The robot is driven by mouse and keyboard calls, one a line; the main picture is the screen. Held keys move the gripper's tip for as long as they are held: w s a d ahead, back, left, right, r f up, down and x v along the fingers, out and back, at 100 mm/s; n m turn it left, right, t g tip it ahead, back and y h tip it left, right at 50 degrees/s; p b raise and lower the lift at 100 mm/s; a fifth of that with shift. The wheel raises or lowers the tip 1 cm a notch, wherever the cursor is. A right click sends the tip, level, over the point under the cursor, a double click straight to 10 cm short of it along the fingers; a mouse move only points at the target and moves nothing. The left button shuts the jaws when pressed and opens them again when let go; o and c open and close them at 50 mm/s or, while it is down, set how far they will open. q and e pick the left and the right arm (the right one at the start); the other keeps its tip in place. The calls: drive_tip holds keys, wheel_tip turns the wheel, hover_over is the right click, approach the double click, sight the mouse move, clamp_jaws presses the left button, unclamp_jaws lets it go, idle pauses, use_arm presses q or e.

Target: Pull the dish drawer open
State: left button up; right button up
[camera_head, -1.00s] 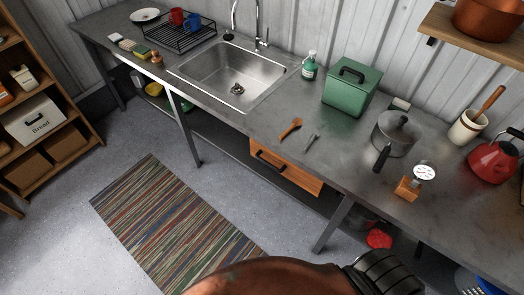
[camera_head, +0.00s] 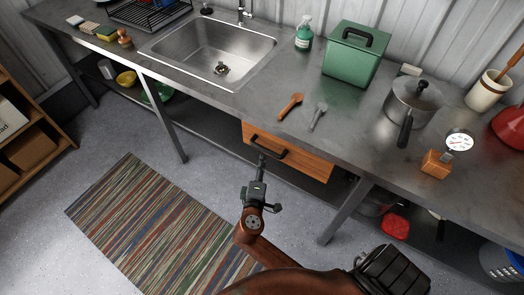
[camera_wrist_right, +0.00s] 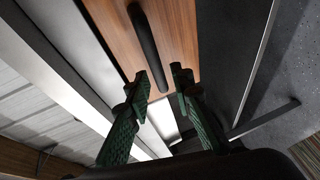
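The dish drawer (camera_head: 310,160) has an orange-brown wooden front under the grey counter and appears closed. Its black bar handle (camera_head: 268,148) is on the front, and the drawer front also shows in the right wrist view (camera_wrist_right: 182,30). My right gripper (camera_head: 262,162) is just in front of the handle. In the right wrist view its two green fingers (camera_wrist_right: 162,77) stand apart, with the handle bar (camera_wrist_right: 146,40) running between the tips in the picture. I cannot tell whether the fingers reach around the bar. My left gripper is not in view.
The counter (camera_head: 235,115) carries a wooden spoon, a grey utensil, a green box (camera_head: 352,58), a lidded pot (camera_head: 412,105) and a dial thermometer on a wooden block. A counter leg (camera_head: 345,212) stands right of the drawer. A striped rug (camera_head: 165,225) lies on open floor.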

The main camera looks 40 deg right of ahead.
sight(265, 151)
drive_tip(key=x, duration=0.2)
drive_tip(key=b+x, duration=0.1)
drive_tip(key=x, duration=0.3)
drive_tip(key=shift+w+d+r+b, duration=0.2)
drive_tip(key=shift+d+b, duration=0.1)
drive_tip(key=shift+b, duration=0.05)
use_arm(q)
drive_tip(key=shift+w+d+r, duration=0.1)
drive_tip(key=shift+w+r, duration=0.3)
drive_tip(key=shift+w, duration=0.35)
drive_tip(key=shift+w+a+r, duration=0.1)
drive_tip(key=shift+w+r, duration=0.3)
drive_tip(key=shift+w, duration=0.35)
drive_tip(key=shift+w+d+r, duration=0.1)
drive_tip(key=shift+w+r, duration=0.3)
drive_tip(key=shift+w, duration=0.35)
use_arm(e)
drive_tip(key=shift+w+d, duration=0.35)
clamp_jaws()
drive_tip(key=shift+f, duration=0.1)
